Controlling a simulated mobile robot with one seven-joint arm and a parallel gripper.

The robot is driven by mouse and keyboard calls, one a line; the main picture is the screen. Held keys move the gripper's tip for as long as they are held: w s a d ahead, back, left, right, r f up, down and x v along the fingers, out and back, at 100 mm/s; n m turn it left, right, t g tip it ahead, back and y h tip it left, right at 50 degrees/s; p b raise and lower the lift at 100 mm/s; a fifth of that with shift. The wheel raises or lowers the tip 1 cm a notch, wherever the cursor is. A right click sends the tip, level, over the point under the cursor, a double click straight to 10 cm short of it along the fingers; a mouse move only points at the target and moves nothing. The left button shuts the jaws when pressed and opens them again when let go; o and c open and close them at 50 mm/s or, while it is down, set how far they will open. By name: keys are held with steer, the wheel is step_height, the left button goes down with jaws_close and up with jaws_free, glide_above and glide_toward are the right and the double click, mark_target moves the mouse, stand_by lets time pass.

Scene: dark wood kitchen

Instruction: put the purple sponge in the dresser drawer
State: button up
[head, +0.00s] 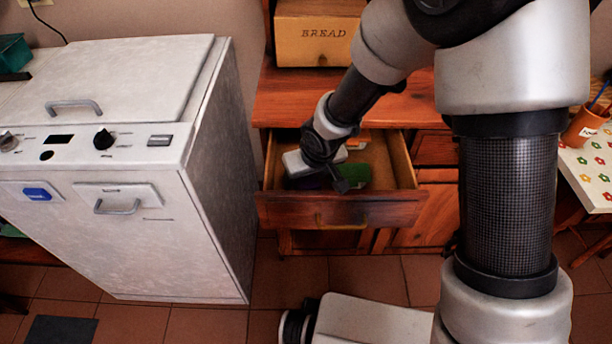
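The dresser drawer (375,211) is pulled open below the dresser top. My gripper (322,182) reaches down into the drawer's left half, inside its walls. A dark purplish patch (309,184) shows just below my gripper, low behind the drawer front; it may be the purple sponge, mostly hidden by the gripper and the drawer front. I cannot tell whether the fingers are touching it, or whether they are open or shut.
A green item (353,174) and a small orange and white item (356,141) lie in the drawer. A bread box (318,38) stands on the dresser. A white appliance (150,170) stands left of the drawer. A flowered table (592,168) is at the right.

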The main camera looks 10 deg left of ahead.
steer(key=shift+r+p, duration=0.3)
steer(key=p+v, duration=0.5)
steer(key=v, duration=0.7)
steer(key=s+d+r+m+t+h, duration=0.2)
steer(key=d+r+m+h, duration=0.15)
steer(key=d+r, duration=1.15)
steer(key=s+d+r+m, duration=0.3)
steer(key=s+d+r, duration=0.3)
steer(key=s, duration=0.5)
steer(key=d, duration=0.2)
steer(key=shift+s+d+m+y, duration=0.25)
steer(key=shift+d+m+y, duration=0.1)
steer(key=shift+d, duration=0.05)
